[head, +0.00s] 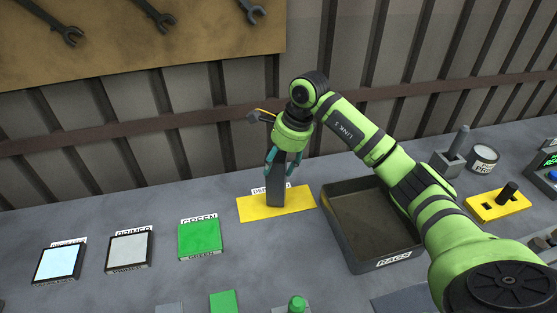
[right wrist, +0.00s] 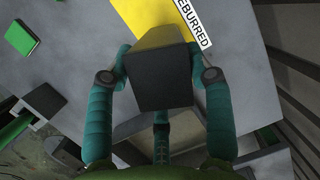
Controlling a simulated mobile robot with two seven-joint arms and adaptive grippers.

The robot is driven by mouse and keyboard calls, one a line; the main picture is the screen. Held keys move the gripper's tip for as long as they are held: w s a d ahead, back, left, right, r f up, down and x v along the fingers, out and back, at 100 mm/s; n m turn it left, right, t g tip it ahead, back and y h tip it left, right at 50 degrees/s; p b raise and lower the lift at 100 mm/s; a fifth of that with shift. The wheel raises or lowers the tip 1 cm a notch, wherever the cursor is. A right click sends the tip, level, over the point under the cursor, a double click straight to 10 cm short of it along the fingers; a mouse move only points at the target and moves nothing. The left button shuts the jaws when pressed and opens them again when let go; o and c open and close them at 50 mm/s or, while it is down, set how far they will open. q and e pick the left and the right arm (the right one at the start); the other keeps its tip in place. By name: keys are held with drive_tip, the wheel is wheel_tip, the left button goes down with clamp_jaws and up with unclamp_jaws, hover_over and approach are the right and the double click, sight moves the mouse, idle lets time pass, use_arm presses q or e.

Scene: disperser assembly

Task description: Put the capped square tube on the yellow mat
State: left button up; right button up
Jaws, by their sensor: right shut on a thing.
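The square tube (head: 275,189) is dark grey and upright, with its lower end at the yellow mat (head: 301,203). I cannot tell whether it touches the mat or hangs just above it. My right gripper (head: 284,166) is shut on the tube from above, with a teal finger on either side. In the right wrist view the tube's dark square end (right wrist: 163,78) sits between the fingers, over the yellow mat (right wrist: 150,17) with its "DEBURRED" label. I cannot make out the cap as a separate part. My left gripper is not in view.
A dark "RAGS" tray (head: 393,260) stands close to the mat's right. A green pad (head: 200,239), a grey pad (head: 129,251) and a pale blue pad (head: 58,264) lie to the left. A yellow holder (head: 484,207) is at far right. A wall rises behind the table.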

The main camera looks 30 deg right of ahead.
drive_tip(key=shift+w+f, duration=0.1)
drive_tip(key=shift+f, duration=0.25)
drive_tip(key=shift+f, duration=0.1)
drive_tip(key=o, duration=1.2)
drive_tip(key=shift+f, duration=0.1)
